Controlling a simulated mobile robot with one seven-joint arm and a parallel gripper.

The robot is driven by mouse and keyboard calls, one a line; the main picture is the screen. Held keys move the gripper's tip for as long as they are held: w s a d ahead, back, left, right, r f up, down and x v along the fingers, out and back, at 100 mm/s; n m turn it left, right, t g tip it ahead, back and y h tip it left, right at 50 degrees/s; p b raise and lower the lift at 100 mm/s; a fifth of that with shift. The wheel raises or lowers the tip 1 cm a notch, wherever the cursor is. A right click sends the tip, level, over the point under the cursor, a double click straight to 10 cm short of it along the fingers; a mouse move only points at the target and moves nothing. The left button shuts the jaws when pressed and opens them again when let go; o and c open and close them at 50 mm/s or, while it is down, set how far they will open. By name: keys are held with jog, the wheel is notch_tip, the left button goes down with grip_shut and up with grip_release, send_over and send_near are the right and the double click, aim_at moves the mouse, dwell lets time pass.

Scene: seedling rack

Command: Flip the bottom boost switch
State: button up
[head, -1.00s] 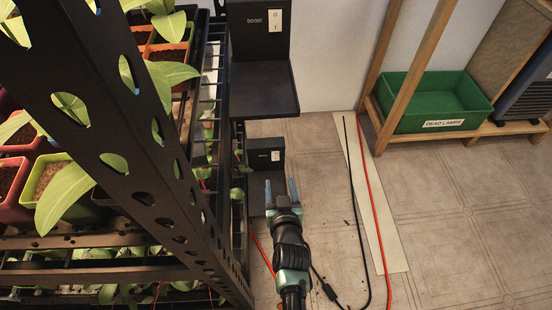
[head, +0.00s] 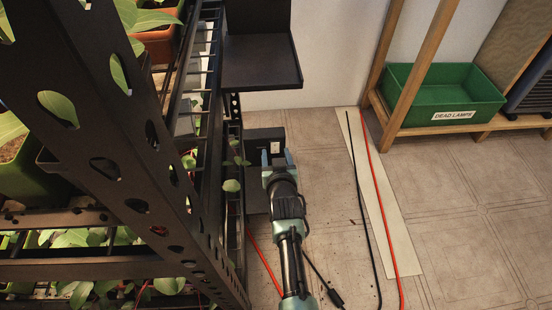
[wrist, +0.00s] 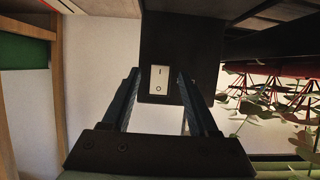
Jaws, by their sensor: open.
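The bottom boost switch (wrist: 159,80) is a white rocker marked with a line and a circle, set in a black panel (wrist: 182,40). In the wrist view it shows between my open fingers, apart from both as far as I can see. In the head view the switch (head: 275,147) shows just above my gripper (head: 277,158), low beside the rack. My gripper also shows in the wrist view (wrist: 160,98), open and empty, its blue fingers pointing at the panel. The gap between fingertips and switch is hard to judge.
A black metal rack (head: 130,160) with potted seedlings stands close on the left. A black shelf bracket (head: 262,62) juts out above my gripper. A green "DEAD LAMPS" bin (head: 440,95) sits on a wooden stand at right. Red and black cables lie on the open tiled floor.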

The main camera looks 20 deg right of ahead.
grip_shut()
dwell(0.3)
jog(key=shift+f+t+b, duration=0.4)
jog(key=shift+f+b, duration=0.05)
jog(key=shift+b, duration=0.4)
jog(key=shift+t+h, duration=0.4)
jog(key=shift+t, duration=0.6)
